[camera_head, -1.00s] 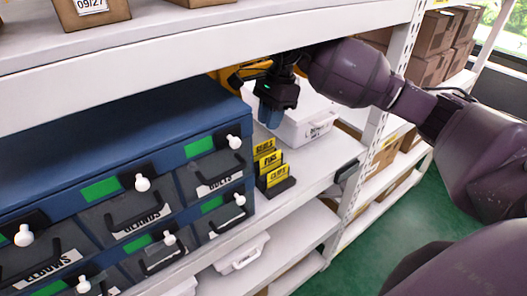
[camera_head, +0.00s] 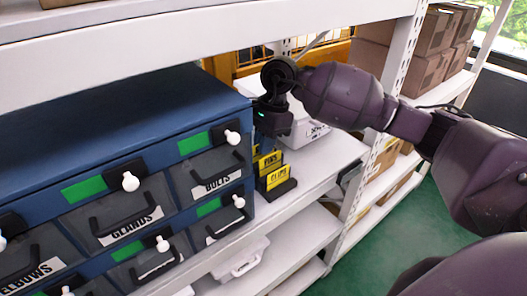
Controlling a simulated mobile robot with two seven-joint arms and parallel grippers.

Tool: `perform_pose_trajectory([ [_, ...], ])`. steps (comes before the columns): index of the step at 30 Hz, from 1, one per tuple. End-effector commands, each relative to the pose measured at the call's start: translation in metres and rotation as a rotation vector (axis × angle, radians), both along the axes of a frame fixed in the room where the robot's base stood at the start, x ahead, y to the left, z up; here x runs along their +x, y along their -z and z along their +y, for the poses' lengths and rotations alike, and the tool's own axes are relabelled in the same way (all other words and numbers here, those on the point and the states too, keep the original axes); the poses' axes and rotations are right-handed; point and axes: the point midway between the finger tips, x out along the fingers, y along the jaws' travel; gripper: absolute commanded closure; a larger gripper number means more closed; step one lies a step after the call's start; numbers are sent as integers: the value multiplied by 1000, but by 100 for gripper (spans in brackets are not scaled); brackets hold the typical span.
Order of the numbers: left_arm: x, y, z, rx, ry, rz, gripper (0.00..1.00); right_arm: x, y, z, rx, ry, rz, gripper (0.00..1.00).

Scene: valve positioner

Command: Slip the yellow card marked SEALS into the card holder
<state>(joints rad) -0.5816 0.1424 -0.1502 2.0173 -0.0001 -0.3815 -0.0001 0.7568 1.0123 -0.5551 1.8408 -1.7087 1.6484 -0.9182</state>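Yellow cards stand in a black stepped rack (camera_head: 281,190) on the shelf, right of the blue drawer cabinet. The PINS card (camera_head: 269,160) and the CLIPS card (camera_head: 277,177) show. The SEALS card is mostly hidden behind my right gripper (camera_head: 266,143), which points down at the back of the rack. Its fingertips are small and overlap the rear card, so I cannot tell whether they are shut on it. I cannot pick out which part is the card holder. My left gripper is out of view.
The blue cabinet (camera_head: 120,120) has drawers with white knobs, dark handles and green patches, some labelled BOLTS, GLANDS and ELBOWS. A white lidded box (camera_head: 305,130) stands behind the rack. The upper shelf edge (camera_head: 200,55) runs above. The shelf right of the rack is clear.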

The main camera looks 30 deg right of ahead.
Motion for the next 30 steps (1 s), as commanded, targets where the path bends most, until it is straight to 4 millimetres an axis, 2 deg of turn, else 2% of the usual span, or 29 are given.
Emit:
perform_pose_trajectory([
  [18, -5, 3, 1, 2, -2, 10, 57, 0, 0, 0, 0, 1, 1, 100],
  [30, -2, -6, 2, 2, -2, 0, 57, 0, -18, 0, 0, 1, -1, 100],
])
